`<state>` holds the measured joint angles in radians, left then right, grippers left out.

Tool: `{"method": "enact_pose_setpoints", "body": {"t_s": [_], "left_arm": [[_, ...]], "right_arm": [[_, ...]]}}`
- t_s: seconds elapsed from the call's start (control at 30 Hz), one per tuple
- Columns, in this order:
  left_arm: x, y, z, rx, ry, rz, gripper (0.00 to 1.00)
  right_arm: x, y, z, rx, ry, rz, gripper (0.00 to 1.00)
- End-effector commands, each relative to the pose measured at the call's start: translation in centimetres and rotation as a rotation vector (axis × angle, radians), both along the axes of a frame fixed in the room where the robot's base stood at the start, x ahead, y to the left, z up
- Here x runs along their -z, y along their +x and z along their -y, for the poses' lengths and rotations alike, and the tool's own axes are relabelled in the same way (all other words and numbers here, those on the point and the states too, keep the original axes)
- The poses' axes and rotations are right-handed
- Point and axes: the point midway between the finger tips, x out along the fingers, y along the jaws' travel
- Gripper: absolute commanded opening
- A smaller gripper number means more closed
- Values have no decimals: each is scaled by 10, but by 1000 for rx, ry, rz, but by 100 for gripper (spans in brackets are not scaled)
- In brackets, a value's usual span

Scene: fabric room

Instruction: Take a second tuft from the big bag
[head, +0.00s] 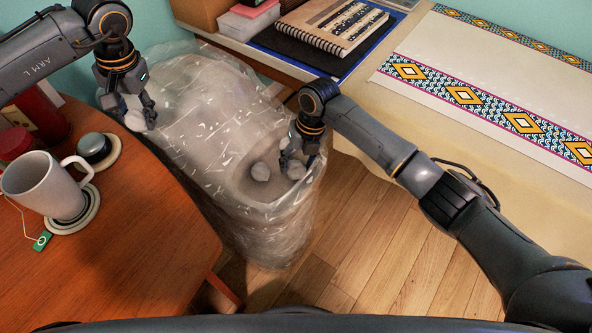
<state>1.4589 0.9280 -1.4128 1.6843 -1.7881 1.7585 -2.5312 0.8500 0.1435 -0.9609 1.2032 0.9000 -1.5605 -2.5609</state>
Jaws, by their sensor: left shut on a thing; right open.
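The big clear plastic bag (270,235) stands on the floor between the two tables, its top open. A white tuft (260,171) lies inside its opening, and another white tuft (296,170) lies close to the right, partly behind my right gripper. My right gripper (297,163) is open at the bag's opening, its fingers beside that right tuft. My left gripper (140,117) is shut on a white tuft (135,120) and holds it above the left edge of the bag, near the wooden table. The bag's lower contents are blurred by the plastic.
A cream table (480,190) at right bears patterned fabric (465,95) and a spiral notebook (333,22).

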Motion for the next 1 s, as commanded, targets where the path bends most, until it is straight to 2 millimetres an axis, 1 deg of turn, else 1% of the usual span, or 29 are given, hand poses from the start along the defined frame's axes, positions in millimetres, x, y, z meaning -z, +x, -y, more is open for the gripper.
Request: {"method": "enact_pose_setpoints", "body": {"t_s": [0.03, 0.07, 0.27, 0.3, 0.4, 0.77, 0.87, 1.0], "left_arm": [[2, 0, 0, 0, 0, 0, 34], [2, 0, 0, 0, 0, 0, 34], [2, 0, 0, 0, 0, 0, 34], [2, 0, 0, 0, 0, 0, 34], [2, 0, 0, 0, 0, 0, 34], [1, 0, 0, 0, 0, 0, 34], [-1, 0, 0, 0, 0, 0, 34], [-7, 0, 0, 0, 0, 0, 34]], "right_arm": [[7, -1, -1, 0, 1, -1, 55], [8, -1, -2, 0, 0, -1, 55], [8, 0, -2, 0, 0, 1, 55], [8, 0, -2, 0, 0, 1, 49], [8, 0, -2, 0, 0, 1, 36], [7, 0, -2, 0, 0, 1, 34], [-1, 1, -2, 0, 1, 3, 34], [-25, 1, -1, 0, 1, 5, 34]]}}
